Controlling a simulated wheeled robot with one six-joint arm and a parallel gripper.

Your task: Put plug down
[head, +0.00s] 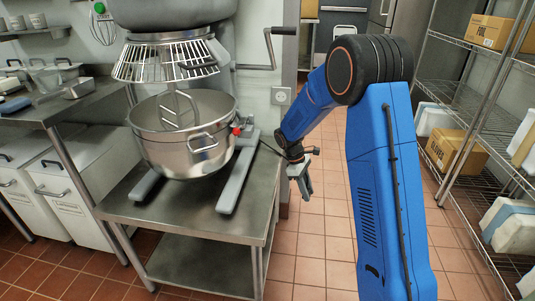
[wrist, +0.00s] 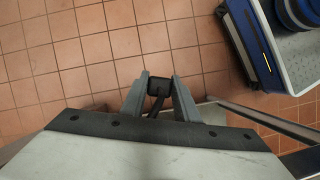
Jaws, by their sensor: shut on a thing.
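My gripper (wrist: 159,92) is shut on a small black plug (wrist: 159,87) in the wrist view, with one grey finger on each side of it. A dark cord runs back from the plug between the fingers. In the head view my gripper (head: 301,182) hangs pointing down, just right of the metal table (head: 200,243), over the tiled floor. The plug cannot be made out clearly in the head view. A thin dark line, perhaps the cord, runs from near the mixer's base toward my gripper.
A large mixer with a steel bowl (head: 185,150) stands on the table. A wall outlet (head: 281,96) is behind it, above and left of my gripper. Wire shelving (head: 480,125) with boxes stands at the right.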

